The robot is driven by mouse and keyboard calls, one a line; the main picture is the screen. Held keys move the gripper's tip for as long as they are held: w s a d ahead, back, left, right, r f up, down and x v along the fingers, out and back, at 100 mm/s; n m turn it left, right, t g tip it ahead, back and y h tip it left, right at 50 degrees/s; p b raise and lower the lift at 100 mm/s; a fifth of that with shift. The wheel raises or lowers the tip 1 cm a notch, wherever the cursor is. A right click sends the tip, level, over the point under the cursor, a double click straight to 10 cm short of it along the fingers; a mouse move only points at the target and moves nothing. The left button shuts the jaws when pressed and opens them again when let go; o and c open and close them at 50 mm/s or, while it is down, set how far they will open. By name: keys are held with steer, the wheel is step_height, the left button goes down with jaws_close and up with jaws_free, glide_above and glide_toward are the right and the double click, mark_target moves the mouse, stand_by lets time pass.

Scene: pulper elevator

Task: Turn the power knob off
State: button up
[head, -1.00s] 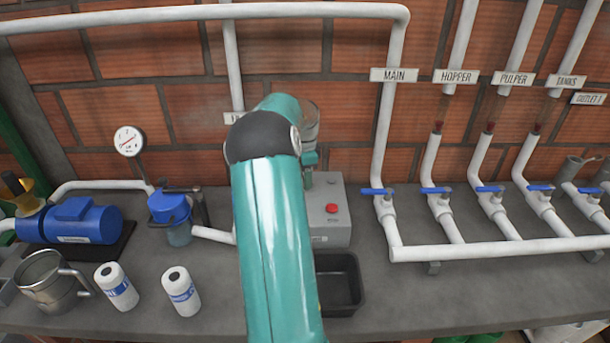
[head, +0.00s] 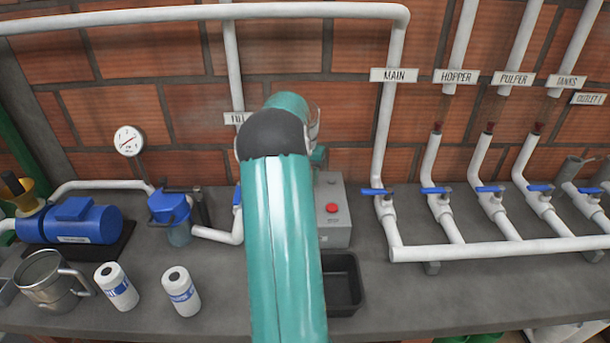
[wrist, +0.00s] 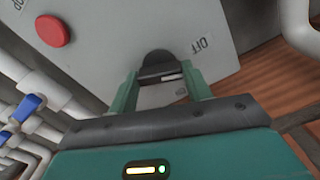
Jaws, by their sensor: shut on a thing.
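The grey control box (head: 333,207) stands on the bench behind my arm in the head view, with its left part hidden. In the wrist view its pale face (wrist: 110,25) fills the upper part. The dark power knob (wrist: 160,62) sits on that face, with an OFF label (wrist: 201,45) to its right. My gripper (wrist: 161,77) has its two green fingers on either side of the knob and is shut on it. The knob's pointer direction is not clear. The head view does not show the fingers or the knob, hidden by my arm.
A red button (head: 331,208) is on the same box; it also shows in the wrist view (wrist: 52,30). A black tray (head: 341,284) lies in front. White pipes with blue valves (head: 377,191) stand to the right. A blue pump (head: 75,222) and bottles are left.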

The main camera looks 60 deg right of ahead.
steer(key=shift+n, duration=2.2)
steer(key=o, duration=1)
steer(key=shift+r, duration=0.15)
step_height(320, 180, up, 14)
steer(key=shift+f, duration=0.2)
